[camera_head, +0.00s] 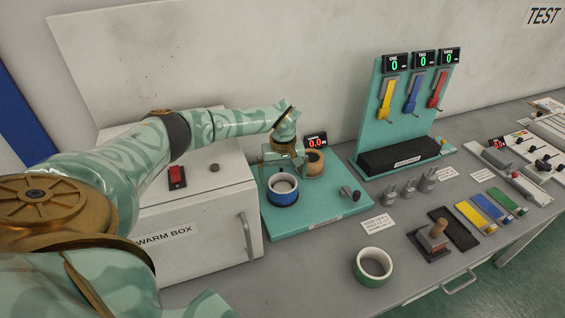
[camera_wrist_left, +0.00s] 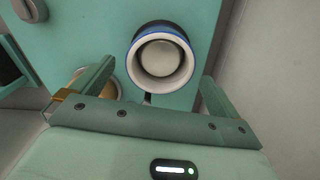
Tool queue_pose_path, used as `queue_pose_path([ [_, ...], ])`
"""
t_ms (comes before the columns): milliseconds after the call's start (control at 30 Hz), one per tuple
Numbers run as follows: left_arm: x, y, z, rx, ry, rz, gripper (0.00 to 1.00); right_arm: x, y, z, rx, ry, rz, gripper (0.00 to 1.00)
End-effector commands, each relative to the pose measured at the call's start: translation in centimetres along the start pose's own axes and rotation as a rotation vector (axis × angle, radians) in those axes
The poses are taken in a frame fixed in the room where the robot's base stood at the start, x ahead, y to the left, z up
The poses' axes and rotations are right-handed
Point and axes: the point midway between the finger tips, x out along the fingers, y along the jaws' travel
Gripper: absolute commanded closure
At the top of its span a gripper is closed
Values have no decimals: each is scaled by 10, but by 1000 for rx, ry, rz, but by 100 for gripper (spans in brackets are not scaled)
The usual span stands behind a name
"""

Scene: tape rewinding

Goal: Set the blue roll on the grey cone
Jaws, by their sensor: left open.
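The blue roll (camera_head: 283,197) sits at the left of the teal board, next to the warm box. It also shows in the left wrist view (camera_wrist_left: 133,50) as a blue rim around a white ring. A grey round piece, seemingly the grey cone (camera_wrist_left: 160,58), shows inside the ring, so the roll appears to be around it. How far down the roll sits I cannot tell. My left gripper (camera_head: 286,160) is open and empty, just behind and above the roll. In the left wrist view its fingers stand apart on either side below the roll. My right gripper is not in view.
The warm box (camera_head: 200,215) stands close on the left. A green roll (camera_head: 372,267) lies on the bench in front, with clear bench around it.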

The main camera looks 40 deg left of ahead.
Motion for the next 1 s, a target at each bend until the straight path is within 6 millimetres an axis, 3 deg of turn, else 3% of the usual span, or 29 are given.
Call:
queue_pose_path([
  [200, -58, 0, -1, -1, 3, 1, 0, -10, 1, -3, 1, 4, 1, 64],
  [400, -93, 0, 0, 0, 1, 0, 0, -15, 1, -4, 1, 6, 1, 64],
  [600, -104, 0, 0, 0, -1, -2, 0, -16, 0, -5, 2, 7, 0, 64],
  [1000, -104, 0, 0, 0, -1, -2, 0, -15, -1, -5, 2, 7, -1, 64],
])
